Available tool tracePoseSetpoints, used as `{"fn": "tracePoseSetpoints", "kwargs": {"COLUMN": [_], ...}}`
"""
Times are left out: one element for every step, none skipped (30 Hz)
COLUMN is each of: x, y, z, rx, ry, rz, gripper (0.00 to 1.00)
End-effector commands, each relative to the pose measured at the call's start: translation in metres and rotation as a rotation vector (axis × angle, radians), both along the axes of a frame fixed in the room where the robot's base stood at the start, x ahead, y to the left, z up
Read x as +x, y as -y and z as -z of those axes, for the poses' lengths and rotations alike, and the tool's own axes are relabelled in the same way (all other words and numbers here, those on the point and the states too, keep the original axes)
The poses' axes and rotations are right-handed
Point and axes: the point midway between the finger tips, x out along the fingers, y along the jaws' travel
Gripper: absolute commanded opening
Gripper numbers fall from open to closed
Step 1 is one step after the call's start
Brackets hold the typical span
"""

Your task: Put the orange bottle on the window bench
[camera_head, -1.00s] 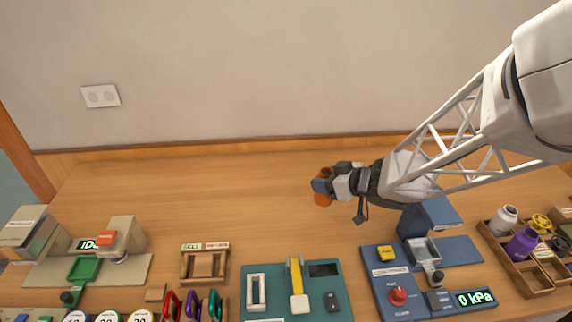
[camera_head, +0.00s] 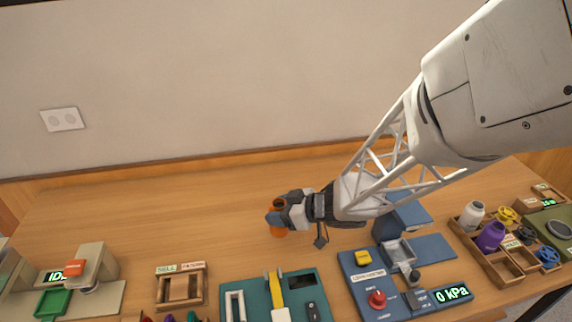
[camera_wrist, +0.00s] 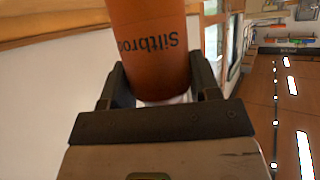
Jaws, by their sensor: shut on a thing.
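The orange bottle is held in my gripper (camera_head: 279,215). In the head view only parts of the orange bottle (camera_head: 279,234) show around the dark fingers, over the wooden bench. In the wrist view the orange bottle (camera_wrist: 148,45) fills the top middle, with dark lettering that reads upside down. My gripper's two dark fingers (camera_wrist: 162,88) are closed on either side of it. The bottle's far end is cut off by the frame edge. No window bench can be made out for sure; window frames show at the right of the wrist view.
On the bench below stand a blue pressure station (camera_head: 377,297) reading 0 kPa, a teal mat (camera_head: 258,312) with tools, a wooden rack (camera_head: 181,287) and a beige press (camera_head: 92,262). The bench's back strip is clear.

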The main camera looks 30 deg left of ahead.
Motion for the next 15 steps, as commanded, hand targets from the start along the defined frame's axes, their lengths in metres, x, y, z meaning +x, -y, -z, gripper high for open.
{"fn": "tracePoseSetpoints", "kwargs": {"x": [0.002, 0.003, 0.004, 0.006, 0.008, 0.011, 0.013, 0.016, 0.02, 0.023, 0.026, 0.03, 0.033, 0.036, 0.04], "y": [-0.002, -0.003, -0.006, -0.008, -0.01, -0.014, -0.017, -0.02, -0.025, -0.028, -0.032, -0.037, -0.04, -0.044, -0.049], "z": [0.0, 0.0, 0.001, 0.001, 0.002, 0.002, 0.002, 0.002, 0.003, 0.004, 0.004, 0.004, 0.005, 0.006, 0.006], "rx": [0.0, 0.0, 0.0, 0.0, 0.0, 0.0, 0.0, 0.0, 0.0, 0.0, 0.0, 0.0, 0.0, 0.0, 0.0], "ry": [0.0, 0.0, 0.0, -0.001, -0.001, 0.0, 0.0, 0.0, -0.001, -0.001, 0.0, 0.0, 0.0, 0.0, 0.0], "rz": [0.0, 0.0, 0.0, 0.0, 0.0, -0.001, -0.001, 0.0, 0.0, 0.0, -0.001, 0.0, 0.0, 0.0, 0.0], "gripper": [0.27, 0.27, 0.27, 0.27, 0.27, 0.27, 0.27, 0.27, 0.27, 0.27, 0.27, 0.27, 0.27, 0.27, 0.27]}}
